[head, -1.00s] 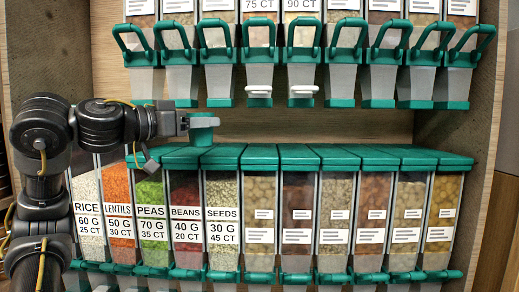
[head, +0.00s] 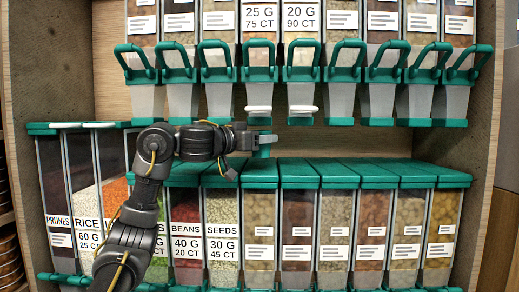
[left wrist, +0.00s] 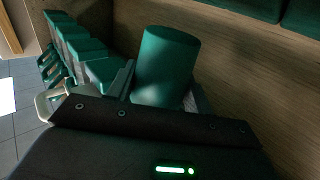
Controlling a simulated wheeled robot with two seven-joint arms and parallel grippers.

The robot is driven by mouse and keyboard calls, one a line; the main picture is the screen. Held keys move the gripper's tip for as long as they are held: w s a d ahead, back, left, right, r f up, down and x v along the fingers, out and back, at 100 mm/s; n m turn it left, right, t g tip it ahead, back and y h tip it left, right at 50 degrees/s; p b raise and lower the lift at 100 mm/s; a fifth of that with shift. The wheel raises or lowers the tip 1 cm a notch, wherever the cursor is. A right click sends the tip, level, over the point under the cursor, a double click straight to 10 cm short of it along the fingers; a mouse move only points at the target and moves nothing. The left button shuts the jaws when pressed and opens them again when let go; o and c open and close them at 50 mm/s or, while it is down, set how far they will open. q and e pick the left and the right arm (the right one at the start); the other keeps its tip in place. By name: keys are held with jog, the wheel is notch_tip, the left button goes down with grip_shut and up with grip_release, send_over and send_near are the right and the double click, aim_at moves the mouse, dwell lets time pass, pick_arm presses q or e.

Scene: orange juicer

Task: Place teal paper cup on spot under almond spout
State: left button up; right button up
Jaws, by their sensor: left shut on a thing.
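The teal paper cup (head: 265,138) is small in the head view, above the teal lids of the lower bins. In the left wrist view the cup (left wrist: 167,62) looks upright with its closed end up. My left gripper (head: 254,139) is shut on it; the fingers are mostly hidden in the left wrist view (left wrist: 165,103). In the head view the cup appears just below a spout with a white tab (head: 259,109), under the bin marked 25 G 75 CT (head: 259,18). The upper bin names are cut off, so I cannot tell which is almond. My right gripper is not in view.
Another white-tabbed spout (head: 302,109) hangs to the right, among several teal-handled spouts. Lower bins with teal lids (head: 320,172) stand below the cup. Wooden side panels (head: 465,150) bound the shelf. Bare back wall (head: 345,140) shows between the rows.

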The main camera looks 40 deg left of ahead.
aim_at(254, 153)
pick_arm(q)
jog(key=shift+a+f, duration=0.1)
jog(key=shift+f, duration=1.65)
jog(key=shift+f, duration=0.15)
jog(key=o, duration=0.9)
jog(key=shift+o, duration=0.2)
